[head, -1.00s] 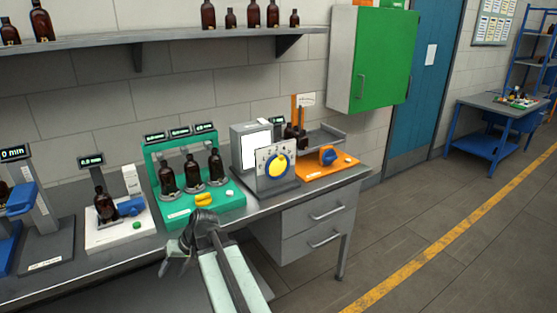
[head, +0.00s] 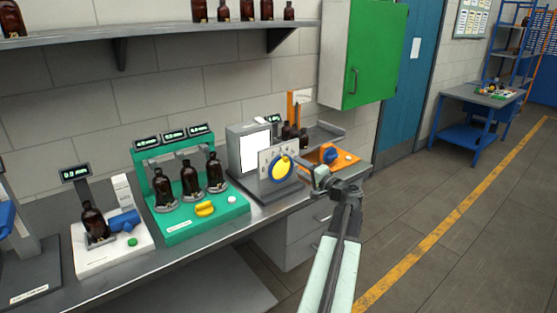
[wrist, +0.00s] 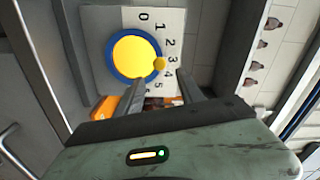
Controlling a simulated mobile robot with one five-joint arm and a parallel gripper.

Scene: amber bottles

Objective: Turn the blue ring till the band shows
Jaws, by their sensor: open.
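The blue ring (head: 270,173) circles a yellow disc (head: 282,169) on an upright pale dial panel (head: 264,160) at the bench's right part. In the wrist view the blue ring (wrist: 110,62) is a thin rim around the yellow disc (wrist: 132,56). A small yellow knob (wrist: 160,64) sits at the disc's edge, near the printed 3. I see no band on the ring. My gripper (head: 304,167) is in front of the panel's right side. Its two fingers (wrist: 160,95) are apart and empty, pointing at the dial.
A green stand (head: 177,229) with several amber bottles is left of the dial. A grey box (head: 236,150) with a white screen is behind it. A white scale (head: 95,258) stands far left.

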